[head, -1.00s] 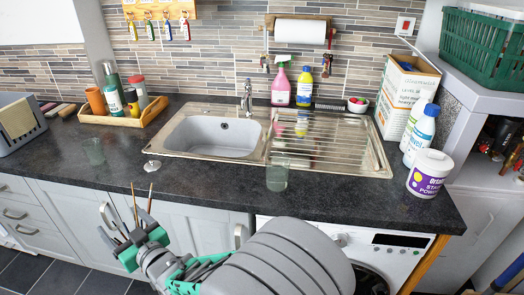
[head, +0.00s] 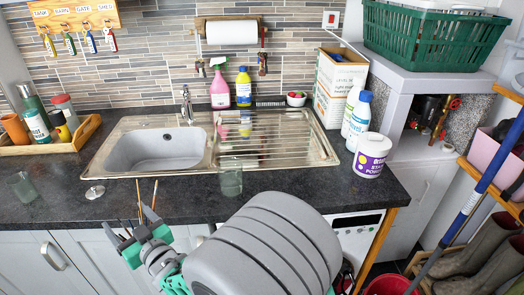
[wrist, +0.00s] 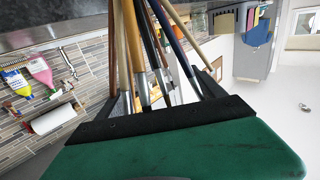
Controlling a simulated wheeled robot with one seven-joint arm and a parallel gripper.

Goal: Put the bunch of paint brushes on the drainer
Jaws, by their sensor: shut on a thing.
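My gripper (head: 138,234) is shut on the bunch of paint brushes (head: 154,194) in front of the worktop's front edge. Thin handles stick up above the jaws in the head view; my gripper partly hides the bunch. In the wrist view several brushes (wrist: 136,55) with wooden, dark and blue handles and metal ferrules fan out beyond the jaws. The drainer (head: 285,145) is the ribbed steel right half of the sink unit, up and right of my gripper. Its ribbed surface looks bare.
A clear glass (head: 231,182) stands at the drainer's front edge. Another glass (head: 23,188) and a sink plug (head: 95,191) are on the worktop left. A pink bottle (head: 220,88) and yellow bottle (head: 243,88) stand behind the drainer. A white tub (head: 371,157) stands to its right.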

